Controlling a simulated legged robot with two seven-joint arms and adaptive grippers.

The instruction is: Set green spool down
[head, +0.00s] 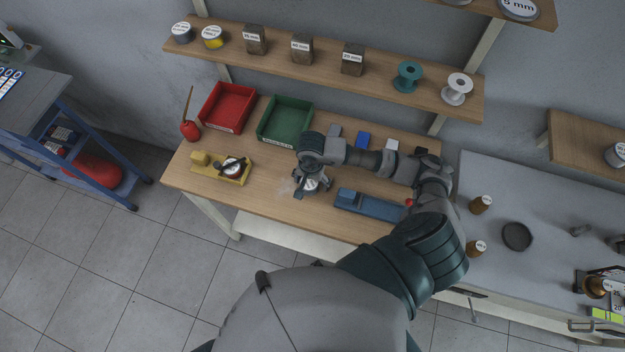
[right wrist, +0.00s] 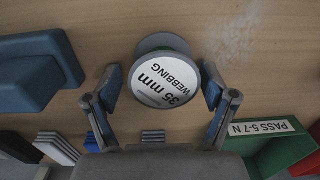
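A spool (right wrist: 163,80) with a white "35 mm WEBBING" label and a grey-green flange shows in the right wrist view. It seems to stand upright on the wooden bench (right wrist: 100,25). My right gripper (right wrist: 162,82) is open, one finger on each side of this spool, with a visible gap at the left finger. In the head view the right gripper (head: 312,184) is low over the middle of the bench and mostly hides the spool. Another spool, teal green (head: 408,77), stands on the shelf. My left gripper is not in view.
A green bin (head: 285,120) and a red bin (head: 228,107) stand at the bench's back left. A yellow fixture (head: 205,160) is left of the gripper, a blue block fixture (head: 372,206) right of it. The shelf (head: 270,62) overhangs behind. Bare bench lies between.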

